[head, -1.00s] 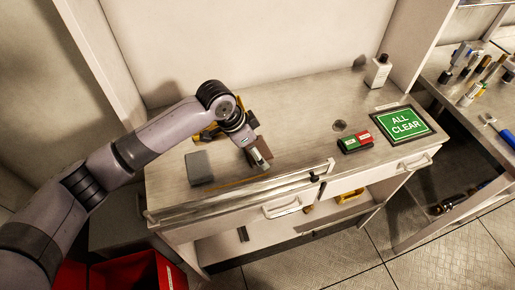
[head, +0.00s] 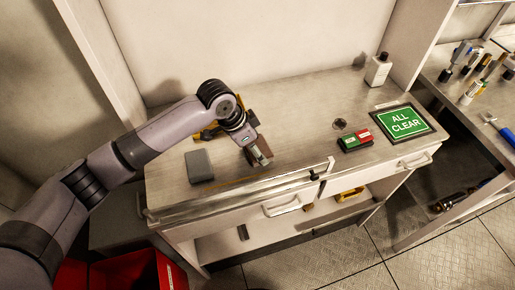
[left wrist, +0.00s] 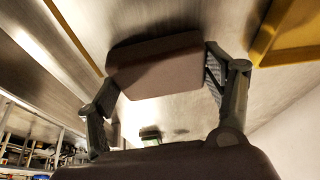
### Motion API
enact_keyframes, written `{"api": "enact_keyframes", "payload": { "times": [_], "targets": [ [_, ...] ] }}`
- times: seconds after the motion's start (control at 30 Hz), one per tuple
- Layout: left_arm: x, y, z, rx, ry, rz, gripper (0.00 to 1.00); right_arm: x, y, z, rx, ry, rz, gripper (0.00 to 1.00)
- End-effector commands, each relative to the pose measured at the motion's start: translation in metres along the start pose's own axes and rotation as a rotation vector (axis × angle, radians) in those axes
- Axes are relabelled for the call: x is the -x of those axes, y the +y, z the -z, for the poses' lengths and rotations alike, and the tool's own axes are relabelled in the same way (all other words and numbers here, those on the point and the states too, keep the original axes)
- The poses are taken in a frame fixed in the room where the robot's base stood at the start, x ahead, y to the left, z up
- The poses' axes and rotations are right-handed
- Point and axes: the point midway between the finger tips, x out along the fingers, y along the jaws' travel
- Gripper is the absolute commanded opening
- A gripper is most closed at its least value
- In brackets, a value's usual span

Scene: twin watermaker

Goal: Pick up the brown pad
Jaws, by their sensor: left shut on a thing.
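The brown pad (left wrist: 158,68) is a flat block with rounded edges. In the left wrist view it sits between the two fingers of my left gripper (left wrist: 160,78), which is shut on it. In the head view the left gripper (head: 258,156) is low over the metal counter, and the brown pad (head: 262,144) shows partly beside its fingers. The gripper hides part of the pad. I cannot tell whether the pad touches the counter. My right gripper is in neither view.
A grey pad (head: 200,166) lies left of the gripper on the counter (head: 300,125). A yellow thing (head: 208,132) is behind the wrist. A green and red block (head: 355,140), an ALL CLEAR sign (head: 404,122) and a white bottle (head: 378,70) stand to the right. A rail (head: 250,187) runs along the front.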

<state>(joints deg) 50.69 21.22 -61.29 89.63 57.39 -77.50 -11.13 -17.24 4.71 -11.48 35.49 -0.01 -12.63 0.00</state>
Motion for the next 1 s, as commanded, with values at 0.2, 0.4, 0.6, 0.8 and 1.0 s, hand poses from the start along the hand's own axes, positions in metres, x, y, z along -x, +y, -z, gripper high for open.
{"api": "enact_keyframes", "payload": {
  "times": [0.2,0.4,0.6,0.8,1.0],
  "targets": [
    [0.001,0.0,0.001,0.0,0.001,0.001,0.51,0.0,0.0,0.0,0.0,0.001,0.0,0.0],
    [0.012,-0.001,0.006,0.0,0.002,0.001,0.51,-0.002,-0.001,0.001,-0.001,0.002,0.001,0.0],
    [0.048,-0.001,0.021,-0.003,0.005,0.004,0.51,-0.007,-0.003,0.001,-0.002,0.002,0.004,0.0],
    [0.102,-0.001,0.044,-0.004,0.006,0.004,0.51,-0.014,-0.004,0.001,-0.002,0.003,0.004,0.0],
    [0.149,0.0,0.063,-0.002,0.003,0.002,0.51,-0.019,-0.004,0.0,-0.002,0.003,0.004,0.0]
  ]
}}
